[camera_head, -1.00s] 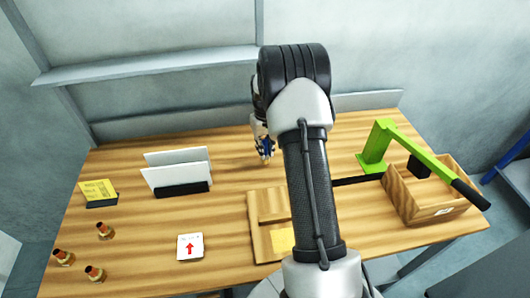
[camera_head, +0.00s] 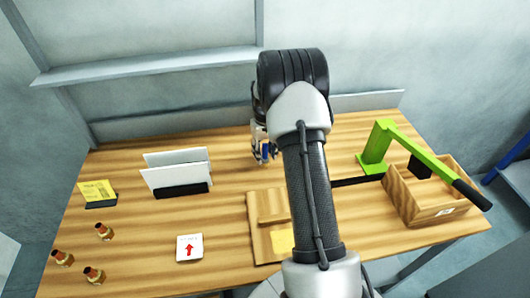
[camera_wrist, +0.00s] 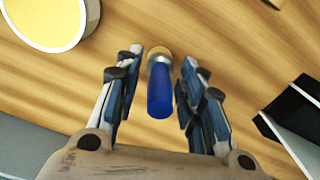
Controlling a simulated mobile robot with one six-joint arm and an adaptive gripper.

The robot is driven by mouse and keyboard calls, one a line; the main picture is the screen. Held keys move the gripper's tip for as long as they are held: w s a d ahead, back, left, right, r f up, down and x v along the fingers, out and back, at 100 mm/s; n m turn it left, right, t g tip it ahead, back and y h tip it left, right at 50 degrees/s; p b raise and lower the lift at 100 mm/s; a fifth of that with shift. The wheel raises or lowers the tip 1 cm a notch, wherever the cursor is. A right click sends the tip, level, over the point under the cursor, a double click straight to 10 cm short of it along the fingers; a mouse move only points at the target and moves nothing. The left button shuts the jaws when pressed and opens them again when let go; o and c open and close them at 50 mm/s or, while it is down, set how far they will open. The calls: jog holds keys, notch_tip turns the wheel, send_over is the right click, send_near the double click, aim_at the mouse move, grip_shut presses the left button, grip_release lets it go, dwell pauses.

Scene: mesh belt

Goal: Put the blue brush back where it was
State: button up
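The blue brush (camera_wrist: 160,92) shows in the wrist view between the two fingers of my gripper (camera_wrist: 158,85). It has a blue part and a pale beige and metallic end. My gripper is open, with a gap on each side of the brush. In the head view my gripper (camera_head: 263,151) is over the back middle of the table, with blue between its fingers; my arm hides part of that area. I cannot tell whether the brush touches the table.
A round container with yellow inside (camera_wrist: 45,20) is near the gripper in the wrist view. On the wooden table (camera_head: 225,225) are a rack with white panels (camera_head: 180,178), a green lever press (camera_head: 377,147), a wooden box (camera_head: 430,205), a red-arrow card (camera_head: 189,247) and several brass fittings (camera_head: 103,231).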

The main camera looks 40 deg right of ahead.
notch_tip(320, 180, up, 13)
jog(key=shift+a+f+p, duration=0.1)
jog(key=shift+f+p, duration=0.1)
jog(key=shift+p, duration=1)
jog(key=s+a+r+n+t, duration=0.1)
jog(key=s+a+r, duration=0.4)
jog(key=a+r, duration=0.3)
jog(key=s+a+r+t, duration=0.1)
jog(key=s+a+r, duration=0.4)
jog(key=a+r, duration=0.3)
jog(key=s+a+t, duration=0.1)
jog(key=s+a, duration=0.2)
jog(key=s, duration=0.3)
jog(key=s+a, duration=0.3)
jog(key=s, duration=0.3)
jog(key=s+a+n+t, duration=0.1)
jog(key=s+a, duration=0.2)
jog(key=s, duration=0.4)
jog(key=shift+a+r+t, duration=0.2)
jog(key=shift+r+t, duration=0.1)
jog(key=shift+r, duration=0.15)
